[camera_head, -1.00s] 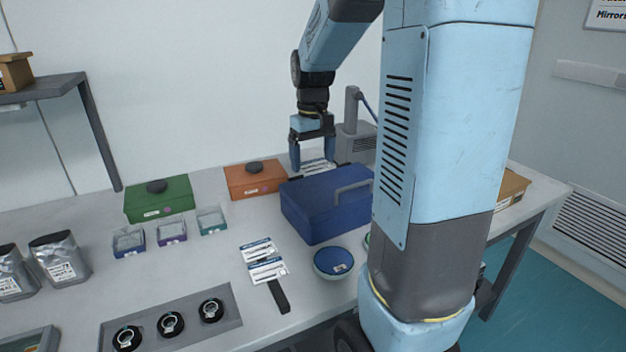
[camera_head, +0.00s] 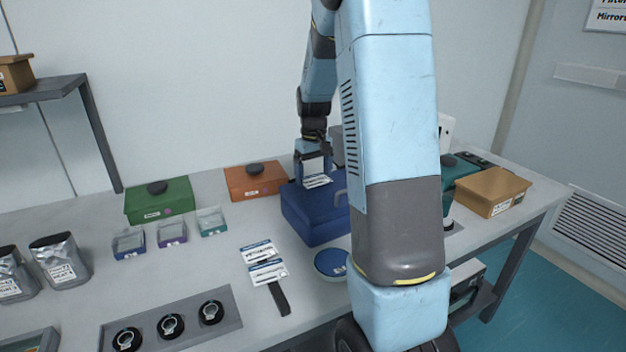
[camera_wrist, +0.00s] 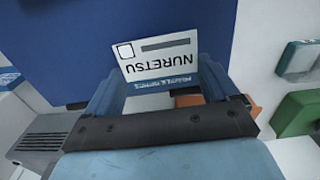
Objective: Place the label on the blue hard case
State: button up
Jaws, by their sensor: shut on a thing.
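The blue hard case (camera_head: 318,222) stands on the table, left of my arm in the head view, its right part hidden behind the arm. My gripper (camera_head: 314,183) is over the rear part of its lid, shut on a white label (camera_head: 317,181). In the wrist view the label (camera_wrist: 157,62) shows the print "NURETSU" and a blue strip, between the two blue fingers of my gripper (camera_wrist: 160,90). The case's blue lid (camera_wrist: 60,45) fills the area behind it. I cannot tell whether the label touches the lid.
An orange case (camera_head: 255,182) and a green case (camera_head: 160,202) stand left of the blue case. Two more labels (camera_head: 262,262) lie in front of it, near a round blue-topped dish (camera_head: 331,263). A cardboard box (camera_head: 492,190) is at the right.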

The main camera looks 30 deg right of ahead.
notch_tip(320, 180, down, 2)
jog(key=shift+s, duration=0.15)
jog(key=shift+f, duration=0.2)
